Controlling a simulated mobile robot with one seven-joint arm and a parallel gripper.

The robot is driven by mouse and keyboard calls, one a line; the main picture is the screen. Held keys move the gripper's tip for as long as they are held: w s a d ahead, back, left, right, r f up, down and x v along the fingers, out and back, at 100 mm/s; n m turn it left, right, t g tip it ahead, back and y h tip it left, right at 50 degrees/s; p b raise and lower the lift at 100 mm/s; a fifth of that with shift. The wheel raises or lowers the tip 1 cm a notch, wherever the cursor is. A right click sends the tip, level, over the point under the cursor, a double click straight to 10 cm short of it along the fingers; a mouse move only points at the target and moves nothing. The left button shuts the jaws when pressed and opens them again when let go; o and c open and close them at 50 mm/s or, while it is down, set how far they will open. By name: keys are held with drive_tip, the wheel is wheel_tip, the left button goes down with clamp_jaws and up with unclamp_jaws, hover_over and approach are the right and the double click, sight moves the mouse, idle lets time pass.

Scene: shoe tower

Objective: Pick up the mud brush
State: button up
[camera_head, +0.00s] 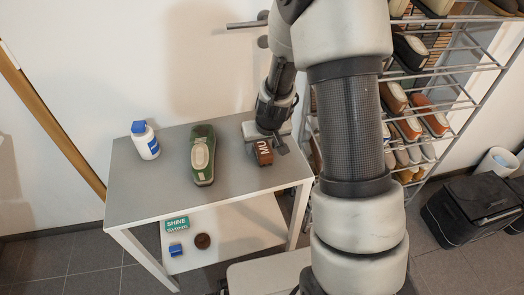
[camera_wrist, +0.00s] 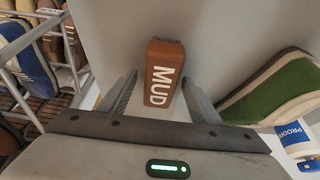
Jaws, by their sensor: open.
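The mud brush (camera_head: 264,152) is a brown block with "MUD" in white letters, lying on the grey top of the small table near its right end. In the wrist view the mud brush (camera_wrist: 163,73) lies between the two fingers, with a gap visible on each side. My gripper (camera_head: 268,146) is open and low over the table at the brush. In the wrist view my gripper (camera_wrist: 160,92) has its fingers to the left and right of the brush.
A green and beige shoe (camera_head: 203,156) and a white bottle with a blue cap (camera_head: 146,141) stand left of the brush on the table (camera_head: 130,185). A green shine box (camera_head: 177,224) is on the lower shelf. A shoe rack (camera_head: 440,78) stands at right.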

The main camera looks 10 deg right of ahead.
drive_tip(key=shift+f+b, duration=0.2)
drive_tip(key=shift+b, duration=0.1)
idle(0.4)
drive_tip(key=shift+c, duration=0.5)
drive_tip(key=c, duration=1.1)
